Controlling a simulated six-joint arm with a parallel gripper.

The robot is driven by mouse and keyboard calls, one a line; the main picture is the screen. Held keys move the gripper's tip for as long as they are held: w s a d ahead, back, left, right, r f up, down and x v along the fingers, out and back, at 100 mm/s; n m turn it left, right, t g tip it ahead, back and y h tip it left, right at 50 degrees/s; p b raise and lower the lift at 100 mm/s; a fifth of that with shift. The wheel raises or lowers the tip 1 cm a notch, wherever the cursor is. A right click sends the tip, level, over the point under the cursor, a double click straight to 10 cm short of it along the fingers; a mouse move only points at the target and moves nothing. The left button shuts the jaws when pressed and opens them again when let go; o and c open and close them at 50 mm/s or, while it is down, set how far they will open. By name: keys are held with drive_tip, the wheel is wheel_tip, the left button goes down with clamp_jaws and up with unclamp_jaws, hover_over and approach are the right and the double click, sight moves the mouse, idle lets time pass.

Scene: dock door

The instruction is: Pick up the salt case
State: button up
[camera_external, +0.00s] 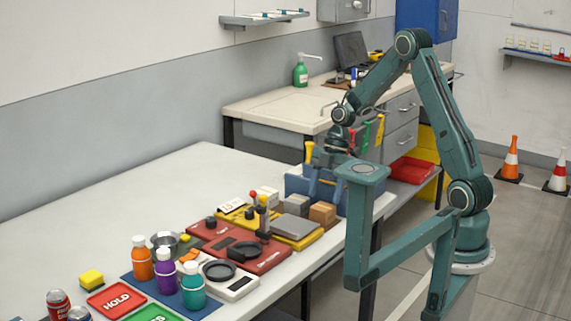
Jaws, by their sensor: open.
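I cannot tell for sure which thing is the salt case; no label can be read as salt. Box-like things stand together near the table's right end: a grey block (297,205), a brown box (322,213) and a small pale box (267,195). My gripper (325,182) points down above the right end of the table, just behind the brown box and in front of a blue bin (297,184). It is open, and no object shows between its fingers. My own arm partly hides the bin and the tools around it.
Orange (141,262), purple (166,272) and teal (193,288) bottles stand on a blue mat (208,306). A red HOLD tray (116,299) and a yellow sponge (91,280) lie at left. The table's back left is clear.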

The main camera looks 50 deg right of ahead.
sight(321, 208)
drive_tip(key=shift+x, duration=2.55)
drive_tip(key=shift+a, duration=0.1)
drive_tip(key=c, duration=0.8)
drive_tip(key=shift+r, duration=0.2)
wheel_tip(321, 208, up, 20)
drive_tip(key=shift+f, duration=0.15)
